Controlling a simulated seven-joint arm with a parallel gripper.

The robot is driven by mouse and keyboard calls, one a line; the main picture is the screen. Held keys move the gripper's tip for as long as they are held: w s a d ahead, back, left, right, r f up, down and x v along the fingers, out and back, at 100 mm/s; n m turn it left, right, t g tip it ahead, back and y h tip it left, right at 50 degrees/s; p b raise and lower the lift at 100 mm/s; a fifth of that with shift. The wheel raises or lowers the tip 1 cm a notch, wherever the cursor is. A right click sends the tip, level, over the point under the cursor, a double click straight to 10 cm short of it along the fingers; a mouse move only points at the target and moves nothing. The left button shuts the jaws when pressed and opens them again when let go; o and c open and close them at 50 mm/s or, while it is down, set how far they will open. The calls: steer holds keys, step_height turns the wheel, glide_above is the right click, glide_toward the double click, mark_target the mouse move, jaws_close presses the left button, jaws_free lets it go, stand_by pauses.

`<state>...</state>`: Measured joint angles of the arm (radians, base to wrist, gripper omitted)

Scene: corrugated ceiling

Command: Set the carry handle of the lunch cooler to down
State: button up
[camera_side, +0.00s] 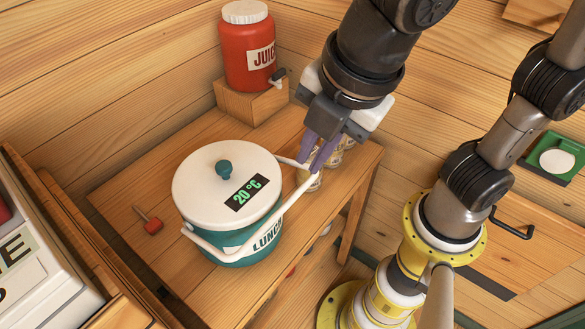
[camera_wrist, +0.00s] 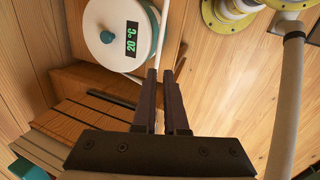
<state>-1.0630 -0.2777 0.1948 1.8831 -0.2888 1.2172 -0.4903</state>
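The lunch cooler (camera_side: 225,245) has a teal body and a round white lid (camera_side: 205,185) with a teal knob and a "20 °C" display. It stands on the wooden table, and its lid shows in the wrist view (camera_wrist: 105,35). Its white carry handle (camera_side: 285,205) runs along the front and sticks out to the right, clear of the lid. My gripper (camera_side: 310,167) is at the right of the cooler, at the handle's outer end. In the wrist view its dark fingers (camera_wrist: 161,75) are close together with the white bar between their tips. The fingers hide part of the bar.
A red juice jug (camera_side: 248,60) stands on a wooden block behind the cooler. Several small jars (camera_side: 335,155) stand behind my fingers near the table's right edge. A small red-ended item (camera_side: 152,225) lies left of the cooler. A white box (camera_side: 35,245) is at the far left.

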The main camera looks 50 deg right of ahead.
steer(key=shift+s+a+r+n+g, duration=0.1)
steer(key=shift+a+r+n+g, duration=0.45)
steer(key=shift+g, duration=0.25)
jaws_close()
steer(key=m+g, duration=0.2)
steer(key=g, duration=0.2)
glide_above(280, 211)
steer(key=w, duration=0.3)
steer(key=f, duration=0.2)
steer(key=shift+t, duration=0.3)
steer(key=f, duration=0.4)
steer(key=s+f, duration=0.1)
steer(key=f, duration=0.3)
steer(key=s+f, duration=0.1)
steer(key=f, duration=0.4)
steer(key=shift+s, duration=0.15)
